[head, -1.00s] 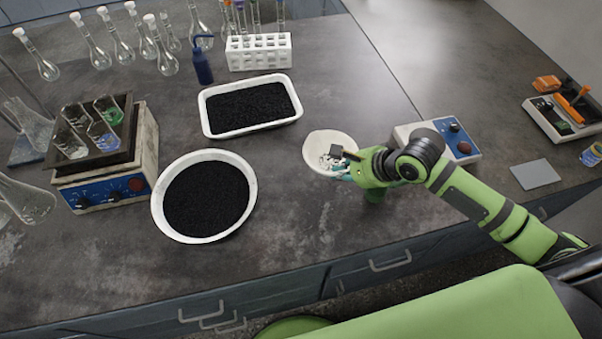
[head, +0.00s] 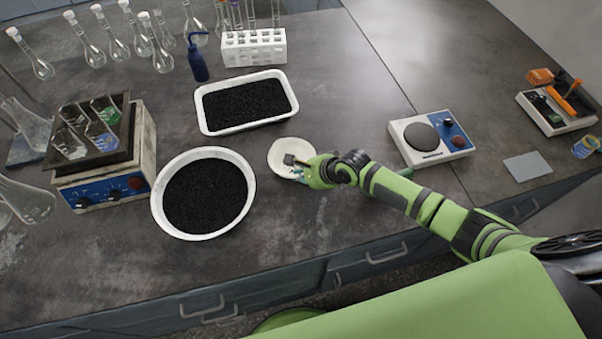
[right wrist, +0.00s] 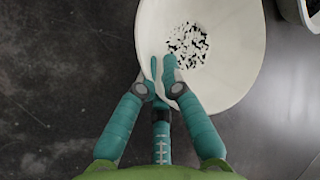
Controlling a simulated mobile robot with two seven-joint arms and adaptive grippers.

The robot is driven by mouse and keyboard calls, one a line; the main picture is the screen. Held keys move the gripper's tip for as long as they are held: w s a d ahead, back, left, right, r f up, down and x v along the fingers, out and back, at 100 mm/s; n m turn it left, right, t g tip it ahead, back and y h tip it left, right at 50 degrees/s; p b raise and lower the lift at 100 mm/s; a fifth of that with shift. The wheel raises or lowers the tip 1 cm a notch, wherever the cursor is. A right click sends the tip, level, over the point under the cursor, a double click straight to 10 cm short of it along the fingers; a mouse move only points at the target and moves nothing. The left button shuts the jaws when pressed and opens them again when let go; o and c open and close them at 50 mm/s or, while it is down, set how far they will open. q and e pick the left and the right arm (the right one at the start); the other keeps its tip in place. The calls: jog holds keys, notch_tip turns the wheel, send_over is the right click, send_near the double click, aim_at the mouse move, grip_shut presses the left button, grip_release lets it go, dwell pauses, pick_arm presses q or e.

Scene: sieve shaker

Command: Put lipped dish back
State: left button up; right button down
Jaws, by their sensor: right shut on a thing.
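The white lipped dish (head: 280,152) is right of the round tray in the head view, over the middle of the bench. In the right wrist view the dish (right wrist: 230,80) fills the upper middle, with black and white grains at its bottom. My right gripper (head: 297,168) is shut on the dish's near rim. Its teal fingers (right wrist: 167,82) pinch the rim in the right wrist view. I cannot tell whether the dish touches the bench. My left gripper is not in view.
A round white tray (head: 161,228) and a rectangular white tray (head: 204,118) hold black grains. A hotplate-like device (head: 405,147) stands to the right. A shaker with flasks (head: 100,190) is at left, a tube rack (head: 254,57) at the back. The bench in front of the dish is clear.

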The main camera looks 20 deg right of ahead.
jog(key=shift+f, duration=0.1)
jog(key=c, duration=1.4)
grip_release()
jog(key=shift+s+r, duration=0.1)
jog(key=shift+r, duration=0.15)
jog(key=v, duration=1.2)
jog(key=shift+f, duration=0.1)
